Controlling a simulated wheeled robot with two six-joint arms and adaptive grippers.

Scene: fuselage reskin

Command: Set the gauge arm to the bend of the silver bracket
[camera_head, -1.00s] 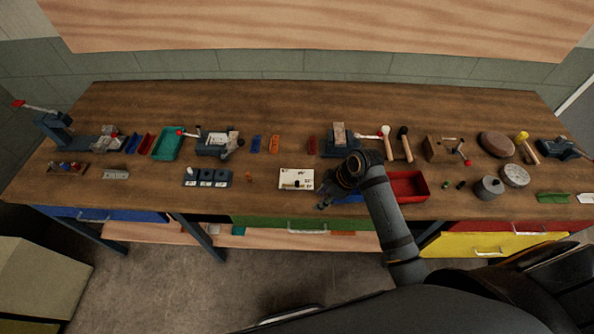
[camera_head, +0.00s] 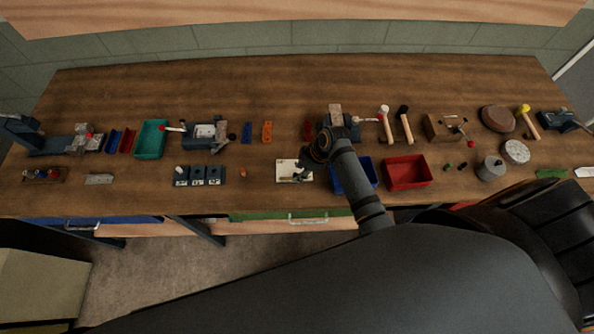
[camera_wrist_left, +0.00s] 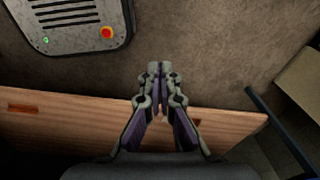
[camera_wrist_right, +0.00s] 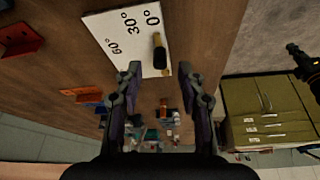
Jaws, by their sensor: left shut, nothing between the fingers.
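The gauge is a white plate (camera_head: 283,166) on the bench, also in the right wrist view (camera_wrist_right: 108,28), marked 0°, 30° and 60°. Its arm (camera_wrist_right: 159,50) is a short brass-coloured bar with a dark knob, near the 0° mark. My right gripper (camera_wrist_right: 160,82) is open and empty, with the plate beyond its fingertips; in the head view it is beside and partly over the plate's right side. A small silver-grey piece (camera_head: 99,179), possibly the silver bracket, lies at the front left; its bend is not clear. My left gripper (camera_wrist_left: 160,72) is shut and empty, away from the bench objects.
A blue tray (camera_head: 367,186) and a red tray (camera_head: 430,171) stand right of the gauge. A dark block with three stations (camera_head: 199,184) stands to its left. Blue (camera_head: 247,131) and orange (camera_head: 267,131) brackets lie behind. The back strip of the bench is clear.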

